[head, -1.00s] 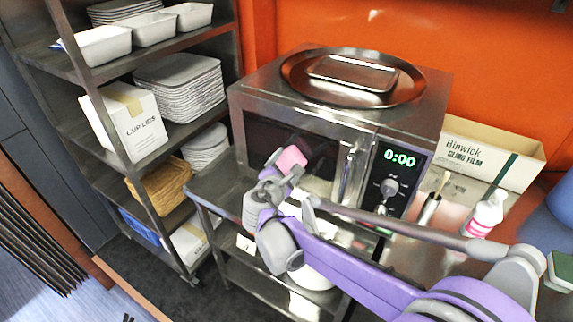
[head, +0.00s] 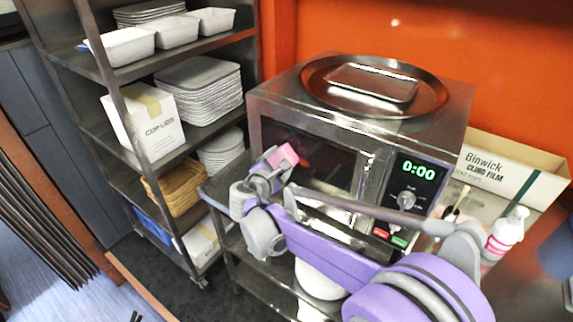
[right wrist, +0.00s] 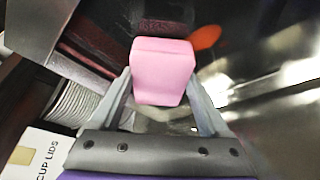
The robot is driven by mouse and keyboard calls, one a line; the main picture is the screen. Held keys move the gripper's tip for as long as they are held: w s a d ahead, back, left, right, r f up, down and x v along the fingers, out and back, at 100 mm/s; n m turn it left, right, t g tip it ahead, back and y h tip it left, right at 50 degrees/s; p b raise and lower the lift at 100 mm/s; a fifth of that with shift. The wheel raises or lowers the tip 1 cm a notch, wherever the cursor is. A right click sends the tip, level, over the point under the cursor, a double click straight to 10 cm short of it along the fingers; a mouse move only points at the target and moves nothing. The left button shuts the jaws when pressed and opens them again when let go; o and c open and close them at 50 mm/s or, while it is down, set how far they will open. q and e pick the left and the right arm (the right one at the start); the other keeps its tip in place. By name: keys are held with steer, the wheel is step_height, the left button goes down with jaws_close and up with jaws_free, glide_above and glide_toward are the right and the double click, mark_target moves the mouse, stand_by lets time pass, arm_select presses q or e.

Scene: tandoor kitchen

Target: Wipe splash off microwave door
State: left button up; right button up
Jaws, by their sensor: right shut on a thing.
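The microwave (head: 320,150) is a steel box with a dark glass door and a green 0:00 display, standing on a steel table. My right gripper (head: 268,165) is in front of the left part of the door (head: 335,165). It is shut on a pink block-shaped sponge (head: 285,155), which also shows in the right wrist view (right wrist: 162,72) between the two fingers. The sponge is at or close to the door; I cannot tell if it touches. An orange-red spot (right wrist: 204,37) shows on the dark surface beyond the sponge in the right wrist view. My left gripper is not in view.
A round steel tray (head: 430,98) with a small rectangular tray lies on top of the microwave. A cling film box (head: 500,170) and a white-and-pink bottle (head: 506,232) stand to the right. A steel shelf rack (head: 190,145) with containers and plates stands at the left.

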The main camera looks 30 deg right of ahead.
steer(key=shift+a, duration=0.15)
steer(key=shift+s+a, duration=0.4)
steer(key=shift+a, duration=0.5)
steer(key=shift+s+a, duration=0.35)
steer(key=shift+a, duration=0.55)
steer(key=shift+s+a, duration=0.4)
steer(key=shift+a, duration=0.5)
steer(key=a, duration=0.1)
steer(key=s+a, duration=0.1)
steer(key=shift+s+a, duration=0.1)
steer(key=shift+a, duration=0.25)
steer(key=shift+d, duration=0.1)
steer(key=shift+w+d, duration=0.45)
steer(key=shift+d, duration=0.65)
steer(key=shift+w+d, duration=0.45)
steer(key=shift+d, duration=0.6)
steer(key=shift+w+d, duration=0.45)
steer(key=shift+d, duration=0.65)
steer(key=shift+w+d, duration=0.2)
steer(key=shift+d, duration=0.25)
steer(key=shift+w+d, duration=0.2)
steer(key=shift+d, duration=0.25)
